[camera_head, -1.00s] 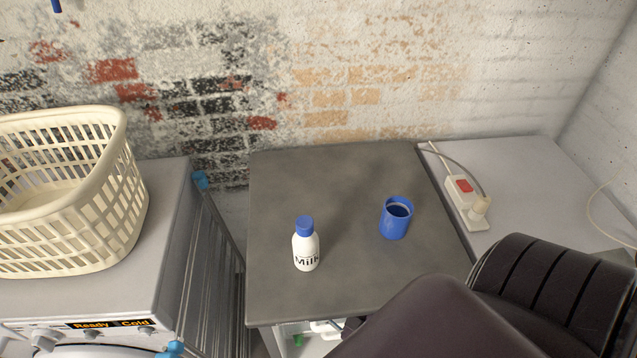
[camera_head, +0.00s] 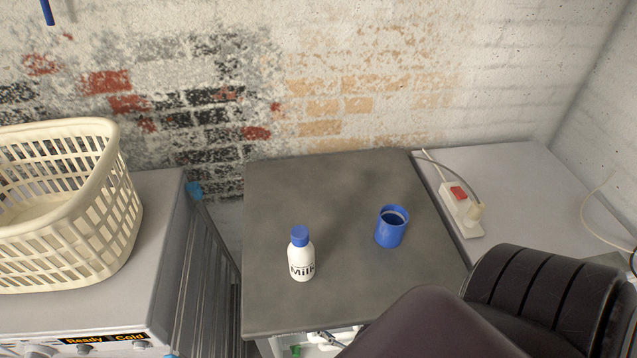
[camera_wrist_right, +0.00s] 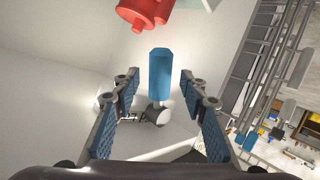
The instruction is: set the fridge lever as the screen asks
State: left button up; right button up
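The grey-topped unit (camera_head: 310,195), seemingly the fridge, stands mid-picture in the head view. Part of a white interior shows under its front edge. A screen (camera_head: 104,338) on the left appliance reads "Ready" and "Cold". In the right wrist view, a blue handle (camera_wrist_right: 160,72) on a pale round mount, apparently the lever, stands ahead between the fingers of my right gripper (camera_wrist_right: 158,90). That gripper is open, with a gap on both sides of the handle. A red part (camera_wrist_right: 145,12) is above it. My right arm hides much of the front right; my left gripper is out of view.
On the grey top stand a milk bottle (camera_head: 301,256) and a blue cup (camera_head: 391,227). A cream basket (camera_head: 70,220) sits on the left appliance. A metal rack (camera_head: 205,275) fills the gap between. A power strip (camera_head: 461,208) lies on the right surface.

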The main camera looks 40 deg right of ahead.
jog(key=v, duration=0.8)
jog(key=shift+s, duration=0.3)
